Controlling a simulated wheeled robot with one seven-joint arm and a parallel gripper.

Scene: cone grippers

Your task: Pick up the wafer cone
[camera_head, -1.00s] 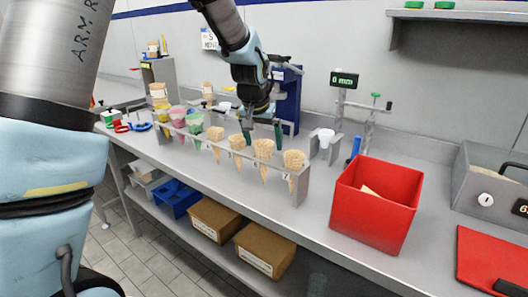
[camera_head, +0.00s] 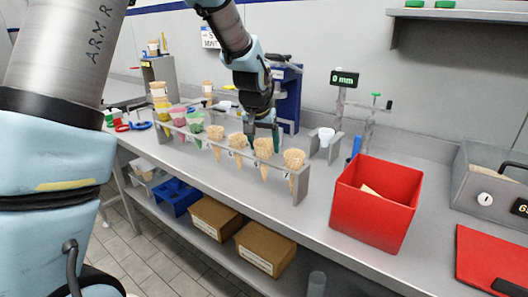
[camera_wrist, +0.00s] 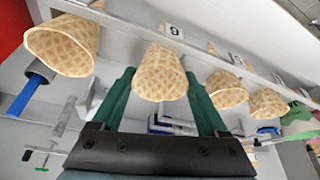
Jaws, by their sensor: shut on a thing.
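Several tan waffle-patterned wafer cones stand point-down in a grey rack (camera_head: 301,186) on the bench. My gripper (camera_head: 263,138) is at the wafer cone (camera_head: 263,150) second from the right in the head view. In the wrist view, its two green fingers (camera_wrist: 160,74) lie on either side of this cone (camera_wrist: 160,80) and are shut on it, below its open rim. The cone still sits in the rack. Neighbouring cones stand close on both sides: the rightmost (camera_head: 294,159) and another (camera_head: 237,142) to the left.
A red bin (camera_head: 375,205) stands to the right of the rack. The bench between rack and bin is clear.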

